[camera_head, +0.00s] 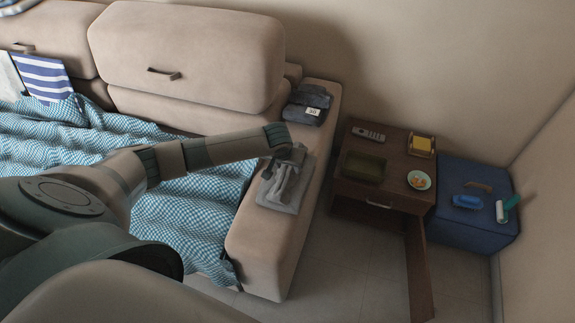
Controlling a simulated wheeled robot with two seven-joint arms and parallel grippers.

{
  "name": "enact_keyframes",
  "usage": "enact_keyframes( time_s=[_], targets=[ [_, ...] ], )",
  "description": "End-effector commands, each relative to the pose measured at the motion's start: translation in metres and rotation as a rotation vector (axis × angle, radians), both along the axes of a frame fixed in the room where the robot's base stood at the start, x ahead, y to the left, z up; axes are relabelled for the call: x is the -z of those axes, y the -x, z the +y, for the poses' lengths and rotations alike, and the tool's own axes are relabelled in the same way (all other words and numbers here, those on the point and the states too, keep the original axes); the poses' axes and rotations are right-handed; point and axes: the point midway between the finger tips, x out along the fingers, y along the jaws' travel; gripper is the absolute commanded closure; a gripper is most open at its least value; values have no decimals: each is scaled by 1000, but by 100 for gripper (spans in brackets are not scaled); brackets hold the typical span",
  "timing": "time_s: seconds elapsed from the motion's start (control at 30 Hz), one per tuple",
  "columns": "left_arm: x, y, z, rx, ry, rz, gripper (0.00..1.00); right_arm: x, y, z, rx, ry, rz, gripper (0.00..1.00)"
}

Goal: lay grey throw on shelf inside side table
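The grey throw (291,206) lies folded on the sofa's right armrest. My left gripper (280,188) points down over it, with its fingertips at or very near the cloth. I cannot tell whether the fingers are apart or closed on it. The brown side table (396,168) stands right of the armrest. It has a drawer with a pale handle, and its door (418,268) below stands open towards me. The shelf inside is hidden from this angle. My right gripper is out of view.
The side table's top holds a remote (369,134), a dark tray (364,167), a yellow item (421,145) and a small plate (419,180). A dark folded garment (307,104) lies farther back on the armrest. A blue ottoman (470,228) stands right of the table.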

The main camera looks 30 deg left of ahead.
Motion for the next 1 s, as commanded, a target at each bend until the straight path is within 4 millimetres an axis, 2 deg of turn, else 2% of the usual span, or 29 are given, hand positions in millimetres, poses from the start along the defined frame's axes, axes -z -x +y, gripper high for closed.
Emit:
enact_keyframes(
  time_s=[0.23, 0.37, 0.57, 0.8, 1.0],
  targets=[
    [-4, 0, 0, 0, 0, -1, 57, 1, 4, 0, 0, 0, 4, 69],
    [-13, 4, -1, 0, 0, -1, 57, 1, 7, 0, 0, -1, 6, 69],
    [-38, 13, -3, 2, 1, -3, 57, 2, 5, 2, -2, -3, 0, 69],
    [-79, 29, -7, 1, 1, -3, 57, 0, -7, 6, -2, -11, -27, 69],
    [-104, 39, -10, 0, 1, -1, 57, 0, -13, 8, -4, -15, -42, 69]
  ],
)
